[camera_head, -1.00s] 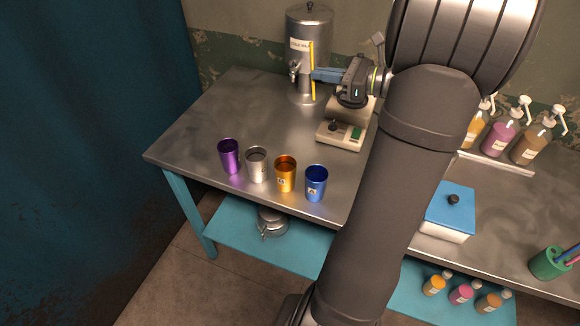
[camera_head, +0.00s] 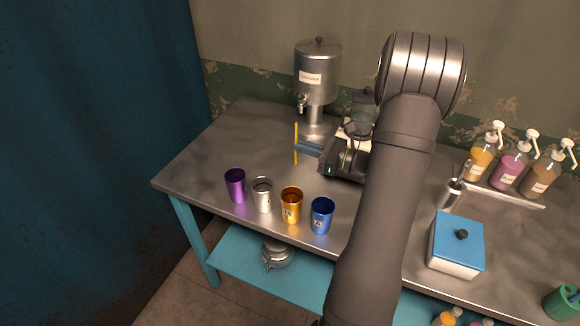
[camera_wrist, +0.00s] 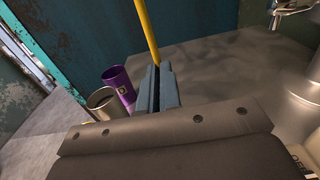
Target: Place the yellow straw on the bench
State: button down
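The yellow straw (camera_head: 296,130) stands roughly upright, pinched near its middle at the tips of my gripper (camera_head: 302,147). In the wrist view the straw (camera_wrist: 146,28) rises from between the blue-grey fingers of my gripper (camera_wrist: 157,85), which are shut on it. The straw's lower end is hidden in the wrist view; in the head view it ends over the bench, and I cannot tell whether it touches. The bench (camera_head: 215,150) has a grey metal top and blue legs. The gripper is low over it, behind the row of cups.
Purple (camera_head: 236,186), silver (camera_head: 263,195), orange (camera_head: 291,205) and blue (camera_head: 322,215) cups line the front edge. A metal dispenser (camera_head: 317,88) stands behind the gripper. A blue-lidded box (camera_head: 456,243) and pump bottles (camera_head: 512,164) are at right. The bench's left part is clear.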

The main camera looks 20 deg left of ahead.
jog(key=shift+a+f, duration=0.85)
jog(key=shift+f, duration=0.35)
jog(key=shift+a+f, duration=0.8)
jog(key=shift+f, duration=0.35)
jog(key=shift+a+f, duration=0.85)
jog(key=shift+f, duration=0.35)
jog(key=shift+f, duration=0.1)
jog(key=c, duration=1.6)
grip_release()
jog(key=shift+c, duration=0.2)
jog(key=shift+d, duration=0.25)
jog(key=d, duration=1.1)
jog(key=shift+d, duration=0.25)
jog(key=shift+a, duration=0.1)
